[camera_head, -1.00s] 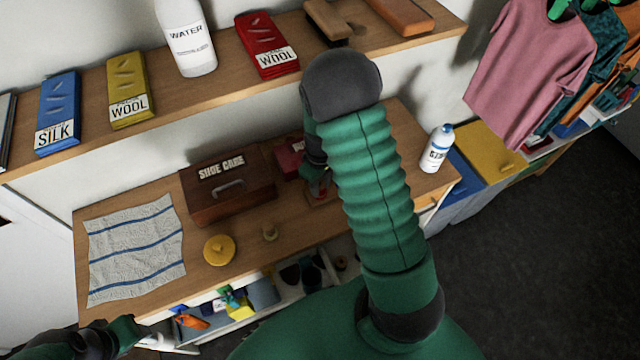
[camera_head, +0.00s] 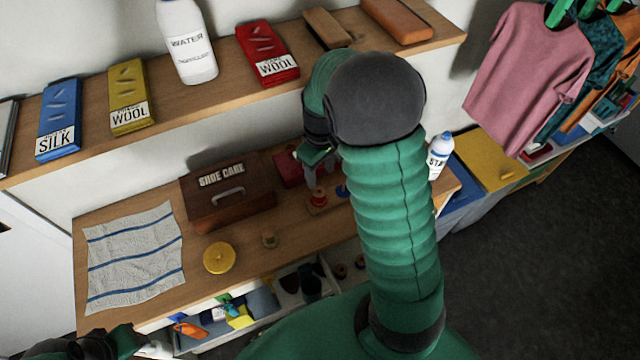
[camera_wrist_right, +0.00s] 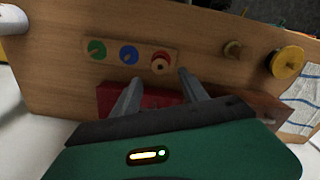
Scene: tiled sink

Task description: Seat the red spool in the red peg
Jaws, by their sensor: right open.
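The red spool (camera_head: 318,196) stands upright on a small wooden peg board (camera_head: 316,210) on the bench. In the right wrist view, the spool (camera_wrist_right: 160,63) sits over the red circle of the board (camera_wrist_right: 96,56), beside the blue and green circles. The red peg is hidden under the spool; I cannot tell how deep it sits. My right gripper (camera_head: 310,177) is just above and behind the spool, open and apart from it; its two spread fingers show in the right wrist view (camera_wrist_right: 159,78). My left gripper (camera_head: 130,342) is partly visible at the lower left, jaws unclear.
A shoe care box (camera_head: 228,194) and a red box (camera_head: 289,168) stand behind the board. A small wooden spool (camera_head: 269,240), a yellow round lid (camera_head: 219,258) and a striped cloth (camera_head: 133,257) lie to the left. A white bottle (camera_head: 439,155) stands right.

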